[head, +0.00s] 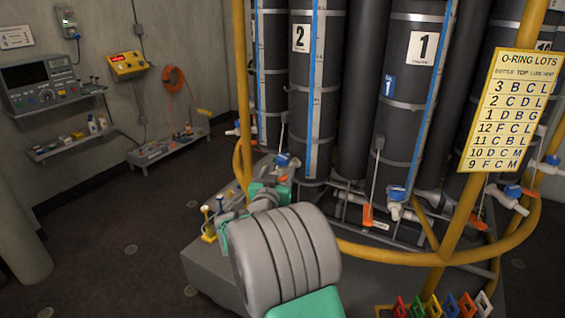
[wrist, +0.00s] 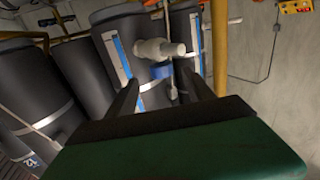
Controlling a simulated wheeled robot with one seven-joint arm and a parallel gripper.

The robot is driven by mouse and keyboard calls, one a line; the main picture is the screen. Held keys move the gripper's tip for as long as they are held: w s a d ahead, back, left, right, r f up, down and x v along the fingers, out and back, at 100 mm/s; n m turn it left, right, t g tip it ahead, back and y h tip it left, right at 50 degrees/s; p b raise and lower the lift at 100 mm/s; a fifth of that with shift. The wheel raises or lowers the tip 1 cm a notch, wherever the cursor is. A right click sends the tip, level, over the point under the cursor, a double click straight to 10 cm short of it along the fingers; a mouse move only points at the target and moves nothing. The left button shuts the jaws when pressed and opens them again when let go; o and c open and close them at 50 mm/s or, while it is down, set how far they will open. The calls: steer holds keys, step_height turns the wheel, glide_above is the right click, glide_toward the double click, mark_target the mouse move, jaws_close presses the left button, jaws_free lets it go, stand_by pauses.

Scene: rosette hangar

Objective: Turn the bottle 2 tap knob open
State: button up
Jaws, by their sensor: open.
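Bottle 2 (head: 303,80) is a tall dark cylinder with a "2" label and a blue stripe. Its blue tap knob (head: 286,159) shows low on its front, just beyond my gripper (head: 275,183). In the wrist view the blue knob (wrist: 160,72) and white tap body (wrist: 158,49) appear between the two dark fingers of my gripper (wrist: 160,76). The fingers are apart, with nothing clearly held. I cannot tell whether either finger touches the knob. My arm hides part of the lower tap area in the head view.
Bottle 1 (head: 406,110) stands to the right with its own blue-knobbed tap (head: 397,194). A yellow rail (head: 400,258) curves in front, with yellow posts (head: 241,80) rising from it. An O-ring lots sign (head: 513,110) hangs at right. Open floor (head: 110,250) lies left.

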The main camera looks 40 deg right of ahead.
mark_target(281, 163)
steer(key=p+x, duration=0.1)
steer(key=x, duration=0.6)
steer(key=shift+w+d+r+p, duration=0.1)
steer(key=shift+w+d+p, duration=0.1)
steer(key=shift+p, duration=0.2)
steer(key=shift+c, duration=0.2)
jaws_close()
